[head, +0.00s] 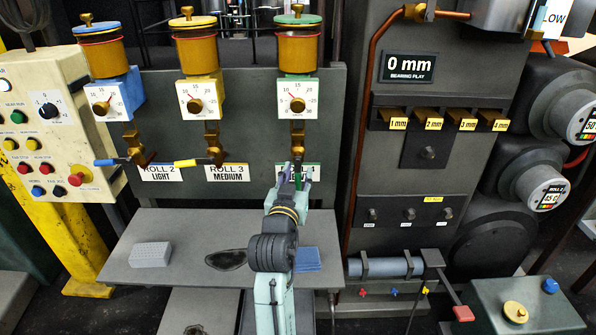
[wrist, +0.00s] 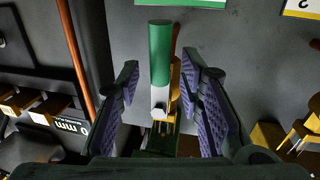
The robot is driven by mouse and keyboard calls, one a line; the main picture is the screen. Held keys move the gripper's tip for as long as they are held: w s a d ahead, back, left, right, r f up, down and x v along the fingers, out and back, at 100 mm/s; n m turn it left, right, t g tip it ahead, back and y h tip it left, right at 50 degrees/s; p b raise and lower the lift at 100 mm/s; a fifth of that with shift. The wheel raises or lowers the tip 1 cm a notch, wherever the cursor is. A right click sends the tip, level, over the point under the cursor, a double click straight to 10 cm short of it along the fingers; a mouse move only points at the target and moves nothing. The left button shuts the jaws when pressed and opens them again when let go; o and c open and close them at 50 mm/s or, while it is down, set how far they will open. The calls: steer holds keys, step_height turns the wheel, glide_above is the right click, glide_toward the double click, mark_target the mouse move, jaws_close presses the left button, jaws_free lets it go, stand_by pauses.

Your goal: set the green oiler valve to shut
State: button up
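The green oiler (head: 298,45) is the rightmost of three on the panel, with a brass valve (head: 297,140) below its dial. In the wrist view, which is upside down, the valve's green lever (wrist: 160,55) points away from the valve body toward the green-edged label, so it hangs downward. My gripper (head: 297,175) is in front of this valve and hides most of the lever in the head view. In the wrist view my gripper (wrist: 161,85) is open, with one finger on each side of the lever. A gap shows on the left; contact on the right is unclear.
The blue lever (head: 108,162) and yellow lever (head: 188,163) of the neighbouring oilers point left. A shelf (head: 190,225) with a grey block (head: 151,254) and a blue pad (head: 307,259) lies below. A copper pipe (head: 366,150) runs close on the right.

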steer(key=shift+w+d, duration=0.1)
steer(key=shift+w, duration=0.25)
steer(key=shift+c, duration=0.4)
jaws_close()
stand_by(0.4)
